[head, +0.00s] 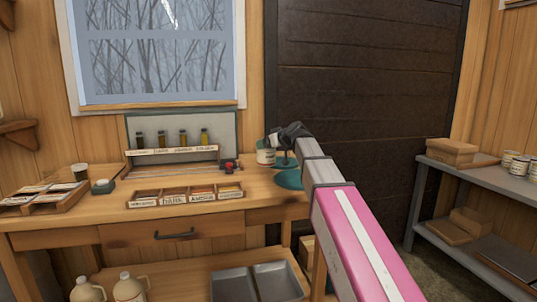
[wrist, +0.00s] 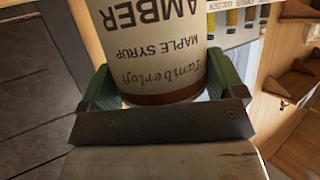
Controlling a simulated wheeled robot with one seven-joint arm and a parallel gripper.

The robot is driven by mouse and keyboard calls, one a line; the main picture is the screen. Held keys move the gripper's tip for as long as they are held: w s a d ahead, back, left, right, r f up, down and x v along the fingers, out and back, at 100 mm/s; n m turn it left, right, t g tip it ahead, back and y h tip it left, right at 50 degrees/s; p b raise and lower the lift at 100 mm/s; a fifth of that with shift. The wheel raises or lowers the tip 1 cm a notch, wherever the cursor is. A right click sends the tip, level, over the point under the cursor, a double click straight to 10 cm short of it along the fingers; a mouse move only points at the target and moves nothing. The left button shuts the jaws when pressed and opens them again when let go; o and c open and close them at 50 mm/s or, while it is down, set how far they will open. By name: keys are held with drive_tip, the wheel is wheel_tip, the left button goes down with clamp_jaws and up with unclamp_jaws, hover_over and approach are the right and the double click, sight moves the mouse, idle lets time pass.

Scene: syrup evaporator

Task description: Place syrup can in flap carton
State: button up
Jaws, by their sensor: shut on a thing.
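The syrup can (head: 265,157) is cream with a brown band, at the right end of the wooden workbench. The wrist view shows the same can (wrist: 155,45) filling the gap between green fingers, its "AMBER MAPLE SYRUP" label upside down. My gripper (wrist: 158,88) is shut on it; in the head view my arm partly hides the gripper (head: 272,146). I cannot tell whether the can touches the bench. A brown cardboard box (head: 307,246) shows partly below the bench's right end, behind my arm; its flaps cannot be made out.
A teal round object (head: 288,179) lies beside the can. A label tray (head: 186,196) and a sample-bottle rack (head: 172,152) stand to the left. Brown boxes (head: 452,150) and several cans (head: 515,165) sit on the right-hand shelf. Jugs (head: 128,288) and metal pans (head: 255,282) are below.

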sight(268, 152)
drive_tip(key=shift+w+f, duration=0.15)
drive_tip(key=shift+w, duration=0.1)
drive_tip(key=shift+f, duration=2)
drive_tip(key=shift+f, duration=0.1)
drive_tip(key=o, duration=1.2)
